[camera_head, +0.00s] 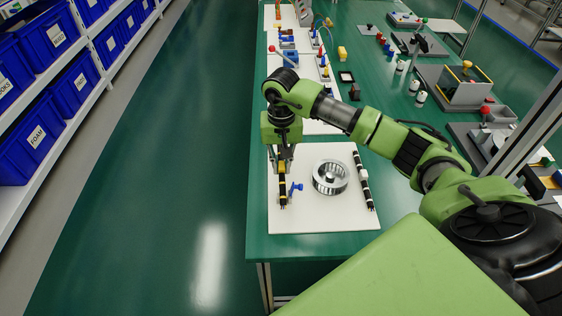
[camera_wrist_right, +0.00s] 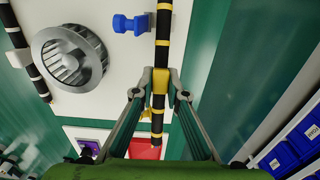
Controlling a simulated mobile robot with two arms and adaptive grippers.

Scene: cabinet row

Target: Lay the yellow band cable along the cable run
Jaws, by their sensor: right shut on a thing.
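The yellow band cable (camera_head: 282,187) is a black cable with yellow bands at the left side of a white board (camera_head: 320,222) in the head view. It also shows upright in the picture in the right wrist view (camera_wrist_right: 163,48). My right gripper (camera_head: 281,163) is over the board's left side, its fingers (camera_wrist_right: 160,84) closed around the cable at a yellow band. I cannot tell whether the cable touches the board. A blue fitting (camera_wrist_right: 130,24) is beside the cable. No cable run shows clearly. My left gripper is not in view.
A round metal fan wheel (camera_head: 330,177) is in the middle of the board. A black cable with white bands (camera_head: 363,180) lies at its right side. The board's front strip is clear. Further boards and small parts cover the green table (camera_head: 352,88) behind.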

